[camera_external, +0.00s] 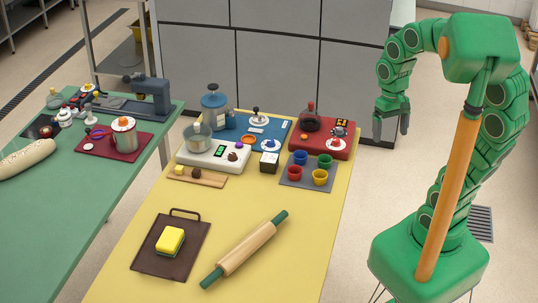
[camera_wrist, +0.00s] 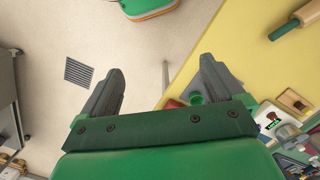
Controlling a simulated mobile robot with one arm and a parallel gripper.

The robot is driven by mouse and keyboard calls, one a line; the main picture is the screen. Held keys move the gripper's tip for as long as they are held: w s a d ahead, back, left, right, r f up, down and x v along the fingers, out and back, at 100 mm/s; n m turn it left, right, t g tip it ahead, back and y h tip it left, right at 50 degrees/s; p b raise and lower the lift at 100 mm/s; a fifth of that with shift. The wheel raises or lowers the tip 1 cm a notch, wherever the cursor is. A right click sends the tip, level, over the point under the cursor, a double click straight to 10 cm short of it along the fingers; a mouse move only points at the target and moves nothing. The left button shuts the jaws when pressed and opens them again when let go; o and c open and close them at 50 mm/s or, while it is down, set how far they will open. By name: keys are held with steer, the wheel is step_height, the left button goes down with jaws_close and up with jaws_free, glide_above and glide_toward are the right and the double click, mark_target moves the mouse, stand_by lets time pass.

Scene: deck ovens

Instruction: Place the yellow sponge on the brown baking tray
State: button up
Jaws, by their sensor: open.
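The yellow sponge (camera_external: 170,241) lies on the brown baking tray (camera_external: 152,262) at the front left of the yellow table in the external view. The tray is flat and dark brown, with a loop handle at its far end. My gripper (camera_external: 391,128) hangs in the air to the right of the table's far end, well away from the sponge. In the wrist view my gripper (camera_wrist: 160,88) has its two fingers wide apart with nothing between them. The sponge and the tray are not seen in the wrist view.
A rolling pin (camera_external: 245,249) lies right of the tray. Behind are a cutting board (camera_external: 210,182), a white scale (camera_external: 205,158), a grey tray (camera_external: 293,178) of coloured cups and a red appliance (camera_external: 312,146). A green table (camera_external: 60,215) stands at left. The yellow table's front right is clear.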

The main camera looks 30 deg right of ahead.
steer(key=s+d+f+n, duration=0.1)
steer(key=s+d+f, duration=0.1)
steer(key=s, duration=0.6)
steer(key=shift+d, duration=0.8)
